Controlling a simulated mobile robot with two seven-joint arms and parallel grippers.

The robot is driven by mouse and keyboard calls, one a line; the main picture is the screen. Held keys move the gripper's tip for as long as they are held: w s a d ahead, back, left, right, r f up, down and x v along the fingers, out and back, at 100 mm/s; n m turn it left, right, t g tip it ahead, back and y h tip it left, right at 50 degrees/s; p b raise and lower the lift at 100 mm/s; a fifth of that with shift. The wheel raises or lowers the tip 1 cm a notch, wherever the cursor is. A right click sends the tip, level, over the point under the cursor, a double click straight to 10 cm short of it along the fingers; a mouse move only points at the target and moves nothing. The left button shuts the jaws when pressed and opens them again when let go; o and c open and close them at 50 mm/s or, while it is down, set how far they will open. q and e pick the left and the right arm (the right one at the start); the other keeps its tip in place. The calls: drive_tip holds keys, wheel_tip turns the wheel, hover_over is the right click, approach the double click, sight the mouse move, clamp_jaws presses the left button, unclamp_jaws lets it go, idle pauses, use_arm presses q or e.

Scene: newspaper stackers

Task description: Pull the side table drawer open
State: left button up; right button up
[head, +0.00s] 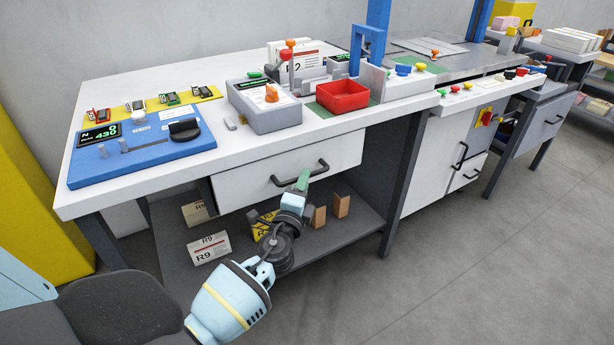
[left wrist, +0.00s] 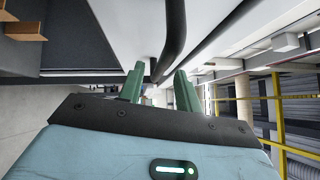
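The side table drawer (head: 245,189) has a white front below the left worktop and looks shut. Its dark bar handle (head: 284,181) shows in the head view, and the bar also shows in the left wrist view (left wrist: 173,35). My left gripper (head: 303,180) is at the right part of the handle, with green fingers. In the left wrist view its two fingers (left wrist: 158,82) stand apart, with the handle's near end at or just ahead of the gap. I cannot tell whether they touch it. My right gripper is not in view.
The white worktop (head: 180,95) carries a blue panel (head: 150,155), a grey device (head: 266,112) and a red bin (head: 342,96). A lower shelf (head: 350,228) below the drawer holds boxes, including a white R9 box (head: 208,247). The floor (head: 480,270) at right is clear.

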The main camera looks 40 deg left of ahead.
use_arm(q)
drive_tip(key=shift+x, duration=1.5)
clamp_jaws()
